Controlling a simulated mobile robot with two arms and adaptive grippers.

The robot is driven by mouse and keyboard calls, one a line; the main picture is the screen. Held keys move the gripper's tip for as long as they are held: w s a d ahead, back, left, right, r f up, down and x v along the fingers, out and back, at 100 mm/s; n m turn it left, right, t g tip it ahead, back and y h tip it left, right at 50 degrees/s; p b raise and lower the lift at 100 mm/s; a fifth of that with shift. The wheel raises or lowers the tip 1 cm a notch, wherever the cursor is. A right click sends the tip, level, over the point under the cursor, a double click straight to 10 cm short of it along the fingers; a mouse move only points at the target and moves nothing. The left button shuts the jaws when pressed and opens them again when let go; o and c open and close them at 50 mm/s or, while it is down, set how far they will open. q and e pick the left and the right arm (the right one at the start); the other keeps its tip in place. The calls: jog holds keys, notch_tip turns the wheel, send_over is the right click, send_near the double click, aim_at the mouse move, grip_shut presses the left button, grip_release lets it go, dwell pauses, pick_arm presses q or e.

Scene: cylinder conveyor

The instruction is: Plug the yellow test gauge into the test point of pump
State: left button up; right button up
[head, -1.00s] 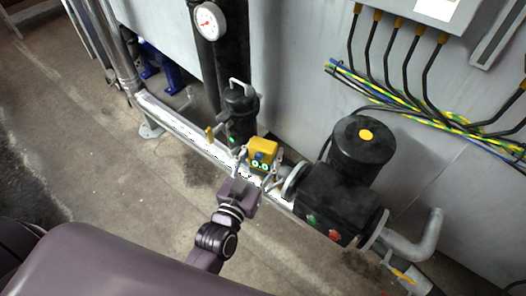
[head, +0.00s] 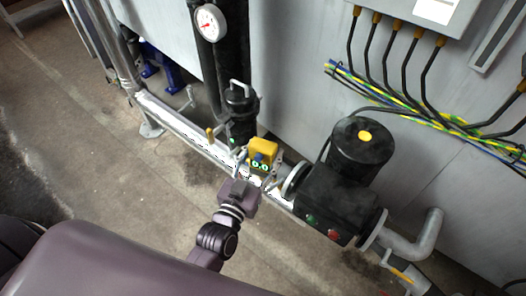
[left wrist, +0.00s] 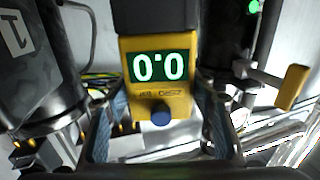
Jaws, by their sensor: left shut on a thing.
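The yellow test gauge (head: 263,148) has a lit green display that reads 0.0 in the left wrist view (left wrist: 157,98), with a blue button below it. My left gripper (head: 257,172) is shut on the gauge, with one finger on each side of it. The gauge is held over the pipe, left of the black pump (head: 335,190). The pump has a yellow-capped motor and a green and a red button on its box. I cannot make out the test point or whether the gauge touches it. My right gripper is not in view.
A black filter housing (head: 241,112) with a handle stands on the silver pipe (head: 180,124) behind and left of the gauge. A yellow valve lever (left wrist: 292,88) sticks out beside it. A dial gauge (head: 209,22) hangs above. The floor at the left is clear.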

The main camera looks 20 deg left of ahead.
aim_at(260, 167)
pick_arm(q)
jog(key=shift+r, duration=0.1)
dwell(0.7)
jog(key=shift+f, duration=0.55)
jog(key=shift+f+b, duration=0.8)
jog(key=shift+f, duration=0.55)
jog(key=o, duration=1.5)
jog(key=shift+s, duration=0.1)
jog(key=s, duration=0.8)
jog(key=s+a, duration=0.1)
jog(key=s, duration=0.2)
jog(key=shift+s, duration=0.4)
